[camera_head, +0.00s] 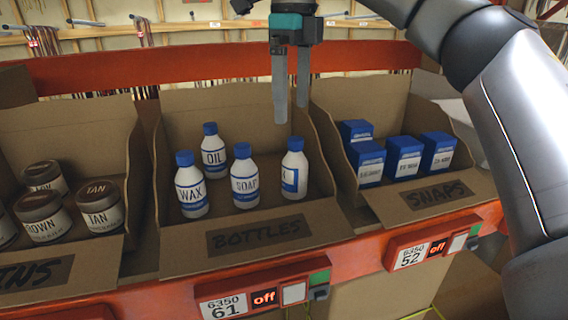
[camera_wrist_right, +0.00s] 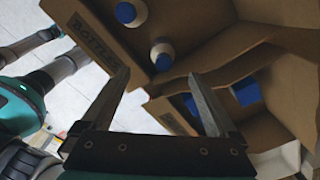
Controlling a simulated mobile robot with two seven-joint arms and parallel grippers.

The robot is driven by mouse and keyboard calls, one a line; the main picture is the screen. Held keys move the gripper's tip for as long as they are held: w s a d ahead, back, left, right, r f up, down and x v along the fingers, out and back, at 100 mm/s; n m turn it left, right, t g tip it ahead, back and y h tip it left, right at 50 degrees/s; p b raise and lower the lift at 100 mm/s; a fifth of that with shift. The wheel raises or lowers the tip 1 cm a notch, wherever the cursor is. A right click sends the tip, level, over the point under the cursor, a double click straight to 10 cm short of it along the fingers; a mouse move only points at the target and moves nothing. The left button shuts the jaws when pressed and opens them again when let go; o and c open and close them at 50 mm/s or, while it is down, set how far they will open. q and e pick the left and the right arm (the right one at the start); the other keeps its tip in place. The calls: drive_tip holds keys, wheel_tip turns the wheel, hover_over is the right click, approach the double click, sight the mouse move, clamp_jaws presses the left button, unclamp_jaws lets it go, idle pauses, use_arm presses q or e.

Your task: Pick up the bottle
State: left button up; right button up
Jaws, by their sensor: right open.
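Several white bottles with blue caps stand upright in the cardboard box marked BOTTLES (camera_head: 265,236). They are the WAX bottle (camera_head: 191,190), the OIL bottle (camera_head: 213,155), the SOAP bottle (camera_head: 244,180) and a bottle (camera_head: 294,172) at the right with its label partly turned away. My right gripper (camera_head: 291,112) points down, open and empty, above the rear right part of this box. In the right wrist view its open fingers (camera_wrist_right: 160,80) have nothing between them; a blue-capped bottle (camera_wrist_right: 162,54) shows just beyond them. My left gripper is not in view.
A box of brown-lidded tins (camera_head: 101,251) is on the left. A box marked SNAPS (camera_head: 438,194) with several blue packs (camera_head: 404,156) is on the right. Cardboard walls separate the boxes. An orange shelf beam (camera_head: 352,257) runs along the front, another behind.

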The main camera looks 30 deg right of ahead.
drive_tip(key=b, duration=0.2)
hover_over(294, 173)
drive_tip(key=w, duration=0.1)
drive_tip(key=f, duration=0.5)
drive_tip(key=shift+d, duration=0.35)
drive_tip(key=f, duration=0.1)
drive_tip(key=f+b, duration=0.1)
drive_tip(key=f, duration=0.1)
drive_tip(key=shift+w+f, duration=0.2)
drive_tip(key=shift+f, duration=1.05)
drive_tip(key=f, duration=0.3)
drive_tip(key=shift+w+d+f, duration=0.1)
drive_tip(key=shift+w+d, duration=0.1)
drive_tip(key=shift+d, duration=0.15)
drive_tip(key=shift+f, duration=0.5)
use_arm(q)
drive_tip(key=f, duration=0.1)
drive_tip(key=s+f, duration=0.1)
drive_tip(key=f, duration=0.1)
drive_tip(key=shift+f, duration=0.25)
use_arm(e)
clamp_jaws()
drive_tip(key=shift+r, duration=0.1)
